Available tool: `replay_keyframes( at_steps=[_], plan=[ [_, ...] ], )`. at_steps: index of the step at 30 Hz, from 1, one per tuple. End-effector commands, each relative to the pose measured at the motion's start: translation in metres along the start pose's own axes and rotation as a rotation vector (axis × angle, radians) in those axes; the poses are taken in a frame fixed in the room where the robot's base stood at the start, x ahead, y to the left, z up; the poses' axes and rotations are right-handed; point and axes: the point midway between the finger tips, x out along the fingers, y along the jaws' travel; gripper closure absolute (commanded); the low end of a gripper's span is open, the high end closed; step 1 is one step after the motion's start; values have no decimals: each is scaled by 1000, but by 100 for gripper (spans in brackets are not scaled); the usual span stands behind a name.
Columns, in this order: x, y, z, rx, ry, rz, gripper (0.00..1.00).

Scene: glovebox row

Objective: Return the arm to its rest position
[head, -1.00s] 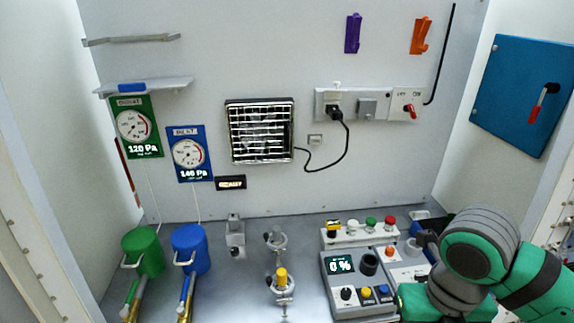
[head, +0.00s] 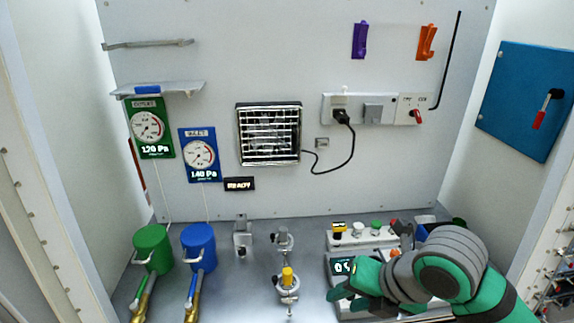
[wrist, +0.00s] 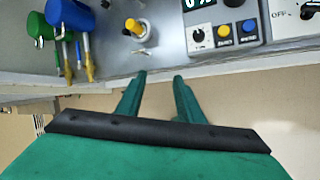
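My arm (head: 450,265) reaches in from the lower right of the head view, green and grey, over the control box (head: 345,268). My gripper shows in the wrist view (wrist: 160,82) with two green fingers apart and nothing between them. Its fingertips are just in front of the bench's front edge, seen against that edge and the floor.
A green canister (head: 152,250) and a blue canister (head: 198,248) stand at left with brass-ended hoses. A yellow-topped valve (head: 288,280) stands mid-bench. A button strip (head: 362,238) lies behind the box. A blue panel (head: 525,100) with a red-handled lever is on the right wall.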

Motion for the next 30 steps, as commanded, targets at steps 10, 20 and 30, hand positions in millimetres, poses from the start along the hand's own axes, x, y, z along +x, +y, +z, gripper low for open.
replay_keyframes(
  at_steps=[10,20,30],
  plan=[
    [22,111,42,288,-162,480,66],
    [23,178,66,638,-181,898,66],
    [36,192,74,1060,-128,1243,66]
  ],
)
